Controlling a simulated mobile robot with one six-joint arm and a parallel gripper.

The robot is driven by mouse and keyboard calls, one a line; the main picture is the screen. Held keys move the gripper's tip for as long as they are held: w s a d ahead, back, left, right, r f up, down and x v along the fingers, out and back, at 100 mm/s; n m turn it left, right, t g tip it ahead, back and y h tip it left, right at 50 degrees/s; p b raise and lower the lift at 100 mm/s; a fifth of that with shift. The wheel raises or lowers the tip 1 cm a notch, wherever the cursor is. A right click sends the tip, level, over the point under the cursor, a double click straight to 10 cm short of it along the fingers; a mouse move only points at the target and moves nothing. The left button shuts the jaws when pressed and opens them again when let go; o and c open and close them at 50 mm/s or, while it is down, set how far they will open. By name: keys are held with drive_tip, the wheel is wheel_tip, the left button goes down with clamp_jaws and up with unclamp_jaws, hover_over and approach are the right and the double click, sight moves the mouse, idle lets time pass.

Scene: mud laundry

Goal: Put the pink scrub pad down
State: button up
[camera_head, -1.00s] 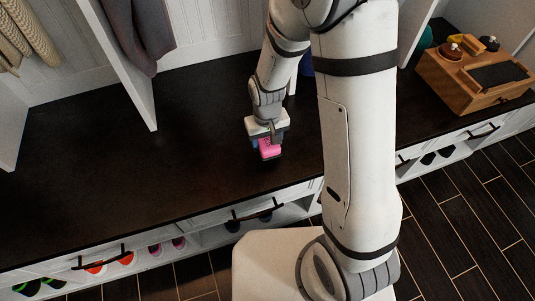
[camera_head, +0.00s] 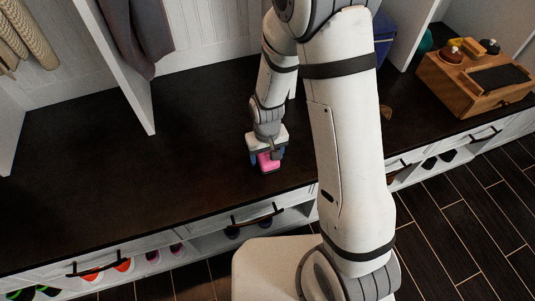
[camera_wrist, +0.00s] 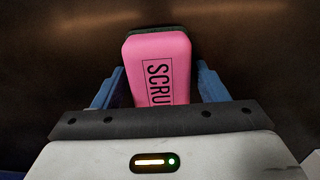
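The pink scrub pad (camera_head: 269,162) is at the dark bench top, near its front edge. It appears to rest there, though its underside is hidden. In the wrist view the pad (camera_wrist: 158,70) lies between my blue fingers, with dark lettering on its pink face and a dark layer at its far end. My gripper (camera_head: 267,158) points down over the pad. In the wrist view its fingers (camera_wrist: 160,78) stand on either side, with a narrow gap at the right and the left fingertip very close to the pad. The gripper looks slightly open.
The dark bench top (camera_head: 130,140) is clear to the left of my gripper. A wooden box (camera_head: 470,85) with brushes stands at the right. A blue container (camera_head: 384,35) is partly hidden behind my arm. White dividers rise at the back.

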sight(267, 154)
drive_tip(key=shift+o, duration=0.8)
wheel_tip(267, 154, up, 12)
drive_tip(key=r+p, duration=0.1)
drive_tip(key=p, duration=0.3)
drive_tip(key=s+d+r+m+t, duration=0.1)
drive_tip(key=s+d+r+m, duration=0.2)
drive_tip(key=s+d+r, duration=0.9)
wheel_tip(267, 154, up, 2)
drive_tip(key=shift+d+r, duration=0.15)
drive_tip(key=shift+d, duration=0.1)
drive_tip(key=shift+s, duration=0.1)
wheel_tip(267, 154, up, 21)
drive_tip(key=t+p, duration=0.1)
drive_tip(key=p, duration=1.8)
drive_tip(key=shift+r+t, duration=0.15)
drive_tip(key=shift+t, duration=0.15)
